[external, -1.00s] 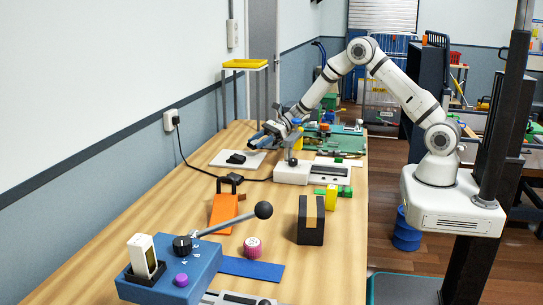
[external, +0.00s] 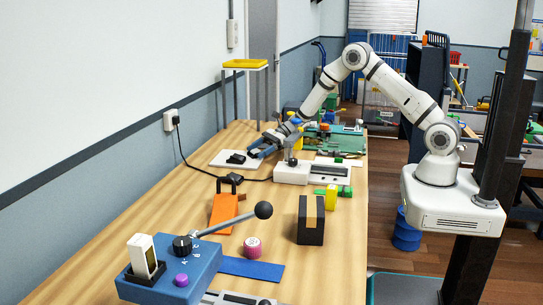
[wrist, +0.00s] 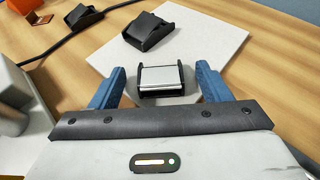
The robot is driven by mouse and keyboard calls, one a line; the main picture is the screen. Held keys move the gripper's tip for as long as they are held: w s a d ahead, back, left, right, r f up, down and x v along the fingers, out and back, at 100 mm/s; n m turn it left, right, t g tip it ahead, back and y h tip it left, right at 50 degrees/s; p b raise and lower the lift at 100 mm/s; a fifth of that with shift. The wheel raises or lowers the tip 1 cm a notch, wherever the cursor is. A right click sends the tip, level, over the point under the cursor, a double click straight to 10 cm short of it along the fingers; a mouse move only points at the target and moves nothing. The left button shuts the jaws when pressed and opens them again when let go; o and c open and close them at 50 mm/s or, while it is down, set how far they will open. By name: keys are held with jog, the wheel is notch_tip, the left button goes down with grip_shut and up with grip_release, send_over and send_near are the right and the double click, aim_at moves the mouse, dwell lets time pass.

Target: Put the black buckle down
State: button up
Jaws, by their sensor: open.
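My gripper (wrist: 160,69) has two blue fingers spread apart. It is low over a white board (wrist: 217,42) on the wooden bench. A black buckle with a silver face (wrist: 160,82) lies between the fingers, with a gap on each side, and appears to rest on the board. A second, all-black buckle (wrist: 148,31) lies on the board just beyond the fingertips. In the external view my gripper (external: 258,149) is at the right part of the board (external: 219,160), beside a black buckle (external: 236,158). The silver-faced one is not clear there.
A black cable with an inline block (external: 231,179) runs by the board's near edge. A white fixture (external: 292,172) stands to the right. Nearer are an orange piece (external: 223,209), a black box (external: 310,220) and a blue lever box (external: 180,268). A yellow tray (external: 245,64) stands behind.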

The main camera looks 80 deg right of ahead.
jog(key=shift+r, duration=0.15)
jog(key=v, duration=0.3)
jog(key=shift+s+d+r, duration=0.1)
jog(key=shift+r, duration=0.2)
notch_tip(320, 180, up, 15)
jog(key=m+t+h+b, duration=0.1)
jog(key=m+t+h, duration=0.2)
jog(key=m+h, duration=0.55)
jog(key=s+d+r+m+g+h, duration=0.1)
jog(key=s+r+m, duration=0.1)
jog(key=s+m, duration=0.45)
jog(key=s+d+r+m+h, duration=0.1)
jog(key=s+r+m+h, duration=0.15)
jog(key=m, duration=0.65)
jog(key=s+a+f+m+g+y, duration=0.1)
jog(key=s+a+m+g, duration=0.2)
jog(key=s+m, duration=0.4)
jog(key=s+a+f+m+g, duration=0.2)
jog(key=s+m, duration=0.5)
jog(key=s, duration=0.6)
jog(key=s+a+f+m+g+y, duration=0.1)
jog(key=s+a+m+g, duration=0.2)
jog(key=s+m, duration=0.4)
jog(key=s+a, duration=0.1)
jog(key=s, duration=0.3)
jog(key=shift+a+f+g+y, duration=0.25)
jog(key=shift+a+g+y, duration=0.05)
jog(key=shift+a+g, duration=0.1)
